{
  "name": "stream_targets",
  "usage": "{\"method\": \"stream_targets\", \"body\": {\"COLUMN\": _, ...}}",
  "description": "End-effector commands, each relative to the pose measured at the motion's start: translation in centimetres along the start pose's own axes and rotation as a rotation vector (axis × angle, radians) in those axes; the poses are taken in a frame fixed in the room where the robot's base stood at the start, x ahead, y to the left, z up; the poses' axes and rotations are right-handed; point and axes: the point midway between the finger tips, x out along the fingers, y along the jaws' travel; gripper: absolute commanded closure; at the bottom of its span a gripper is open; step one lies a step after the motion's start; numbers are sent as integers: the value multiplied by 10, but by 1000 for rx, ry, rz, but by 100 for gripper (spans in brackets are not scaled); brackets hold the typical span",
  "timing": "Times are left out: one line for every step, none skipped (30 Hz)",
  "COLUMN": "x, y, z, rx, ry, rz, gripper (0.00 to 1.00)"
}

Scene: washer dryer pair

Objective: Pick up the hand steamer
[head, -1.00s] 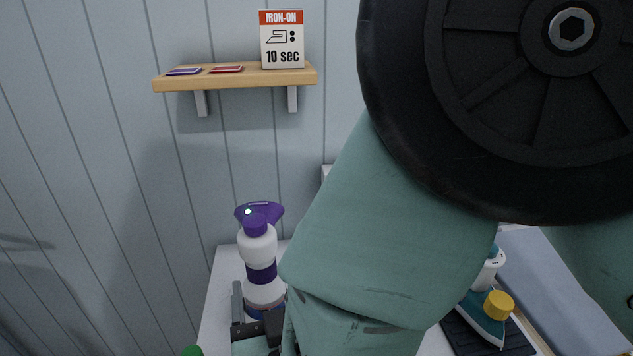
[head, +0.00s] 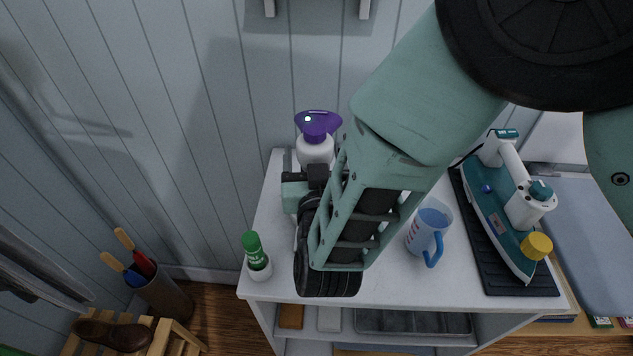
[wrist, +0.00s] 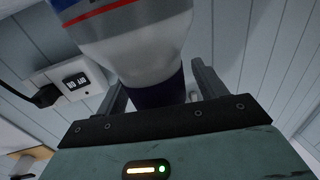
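The hand steamer (head: 315,148) stands upright on the white tabletop near the wall, with a white body and a purple head bearing a small green light. My gripper (head: 318,180) is in front of it, and my arm and wrist hide its lower part. In the wrist view the white body of the steamer (wrist: 150,45) fills the top middle, with a dark purple band lower down. The fingers of my gripper (wrist: 160,85) stand apart on either side of that band. A small gap shows by the right finger; contact on the left is unclear.
A green-capped white bottle (head: 257,258) stands left of my wrist. A blue measuring jug (head: 428,232) is to the right, then a teal iron (head: 508,205) on a dark mat (head: 482,235). A wall socket with a plug (wrist: 68,82) is close in the wrist view.

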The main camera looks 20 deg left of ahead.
Motion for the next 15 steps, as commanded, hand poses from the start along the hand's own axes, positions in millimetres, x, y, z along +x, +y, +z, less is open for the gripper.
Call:
{"method": "stream_targets", "body": {"x": 0, "y": 0, "z": 0, "rx": 0, "ry": 0, "rz": 0, "gripper": 41}}
{"method": "stream_targets", "body": {"x": 0, "y": 0, "z": 0, "rx": 0, "ry": 0, "rz": 0, "gripper": 49}}
{"method": "stream_targets", "body": {"x": 0, "y": 0, "z": 0, "rx": 0, "ry": 0, "rz": 0, "gripper": 60}}
{"method": "stream_targets", "body": {"x": 0, "y": 0, "z": 0, "rx": 0, "ry": 0, "rz": 0, "gripper": 68}}
{"method": "stream_targets", "body": {"x": 0, "y": 0, "z": 0, "rx": 0, "ry": 0, "rz": 0, "gripper": 77}}
{"method": "stream_targets", "body": {"x": 0, "y": 0, "z": 0, "rx": 0, "ry": 0, "rz": 0, "gripper": 77}}
{"method": "stream_targets", "body": {"x": 0, "y": 0, "z": 0, "rx": 0, "ry": 0, "rz": 0, "gripper": 77}}
{"method": "stream_targets", "body": {"x": 0, "y": 0, "z": -2, "rx": 2, "ry": 4, "rz": 0, "gripper": 77}}
{"method": "stream_targets", "body": {"x": 0, "y": 0, "z": -2, "rx": 2, "ry": 4, "rz": 0, "gripper": 77}}
{"method": "stream_targets", "body": {"x": 0, "y": 0, "z": -2, "rx": 2, "ry": 4, "rz": 0, "gripper": 77}}
{"method": "stream_targets", "body": {"x": 0, "y": 0, "z": -2, "rx": 2, "ry": 4, "rz": 0, "gripper": 77}}
{"method": "stream_targets", "body": {"x": 0, "y": 0, "z": -2, "rx": 2, "ry": 4, "rz": 0, "gripper": 77}}
{"method": "stream_targets", "body": {"x": 0, "y": 0, "z": -2, "rx": 2, "ry": 4, "rz": 0, "gripper": 77}}
{"method": "stream_targets", "body": {"x": 0, "y": 0, "z": -2, "rx": 2, "ry": 4, "rz": 0, "gripper": 77}}
{"method": "stream_targets", "body": {"x": 0, "y": 0, "z": -3, "rx": 2, "ry": 4, "rz": 0, "gripper": 77}}
